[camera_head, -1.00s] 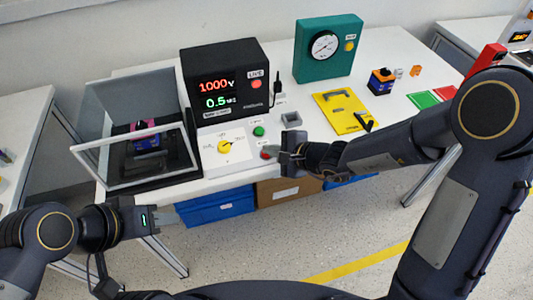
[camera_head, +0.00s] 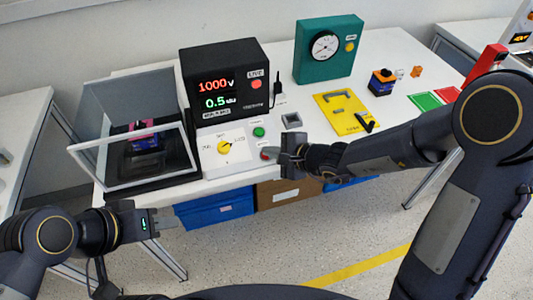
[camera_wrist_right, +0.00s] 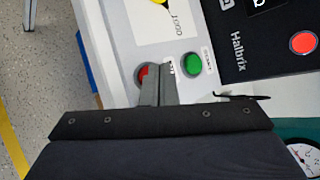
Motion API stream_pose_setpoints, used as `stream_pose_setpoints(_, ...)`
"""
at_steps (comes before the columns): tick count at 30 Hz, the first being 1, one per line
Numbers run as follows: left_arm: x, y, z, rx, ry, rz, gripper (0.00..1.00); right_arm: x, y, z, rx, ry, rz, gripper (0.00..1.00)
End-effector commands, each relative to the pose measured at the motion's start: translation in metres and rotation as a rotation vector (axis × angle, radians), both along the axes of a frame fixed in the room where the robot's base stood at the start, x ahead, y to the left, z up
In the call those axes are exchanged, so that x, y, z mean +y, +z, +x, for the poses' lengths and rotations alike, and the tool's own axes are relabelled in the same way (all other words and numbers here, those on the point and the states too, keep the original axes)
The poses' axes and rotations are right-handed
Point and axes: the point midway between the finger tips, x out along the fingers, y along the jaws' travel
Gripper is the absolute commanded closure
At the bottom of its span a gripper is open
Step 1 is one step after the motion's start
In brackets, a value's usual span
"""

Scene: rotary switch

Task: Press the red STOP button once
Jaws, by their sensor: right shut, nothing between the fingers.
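The red STOP button (camera_wrist_right: 143,75) sits on the white front panel of the black test unit (camera_head: 226,88), in front of the green button (camera_wrist_right: 193,63). In the wrist view the shut, empty fingers of my right gripper (camera_wrist_right: 158,75) are right beside the red button and cover part of it. I cannot tell whether they touch it. In the head view the red button (camera_head: 265,156) shows just left of the right fingertips (camera_head: 275,153). My left gripper (camera_head: 168,219) hangs away from the table front; its finger gap is not clear.
The unit's display reads 1000 V and 0.5, with a red lamp (camera_head: 256,84) by the LIVE label. A yellow rotary knob (camera_head: 224,147) is left of the buttons. An open clear-lidded box (camera_head: 180,180) stands further left. A teal gauge box (camera_head: 327,50) stands behind.

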Motion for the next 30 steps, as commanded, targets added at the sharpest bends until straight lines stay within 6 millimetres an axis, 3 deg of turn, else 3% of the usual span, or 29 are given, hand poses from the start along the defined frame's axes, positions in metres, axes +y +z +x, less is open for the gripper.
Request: stream_pose_setpoints(30,0.0,-0.0052,0.0,0.0,0.0,0.0,0.64,-0.0002,-0.0003,0.0004,0.0,-0.001,-0.001,1.0)
